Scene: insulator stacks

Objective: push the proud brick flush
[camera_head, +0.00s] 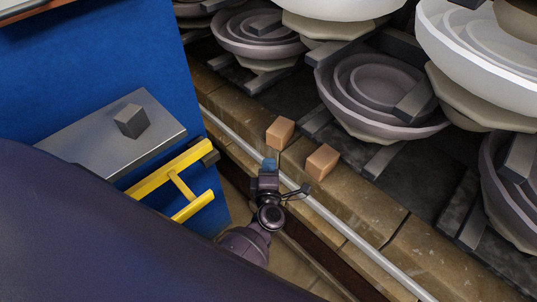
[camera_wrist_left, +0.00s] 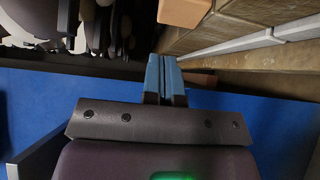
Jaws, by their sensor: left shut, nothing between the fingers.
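Two orange-tan bricks sit on the brown stone ledge in the head view, one at the upper left (camera_head: 280,133) and one at the lower right (camera_head: 322,162). I cannot tell which of them stands proud. My left gripper (camera_head: 269,165) has blue fingertips, shut and empty, just below the upper-left brick; contact is not clear. In the left wrist view, the shut fingers (camera_wrist_left: 167,76) point up the picture. My right gripper is out of view.
A pale rail (camera_head: 335,222) runs along the ledge beside my gripper. Stacked grey and white insulator bowls (camera_head: 372,95) crowd the upper right. A blue panel with a grey shelf (camera_head: 85,140), a dark block (camera_head: 132,121) and a yellow handle (camera_head: 165,172) stand at left.

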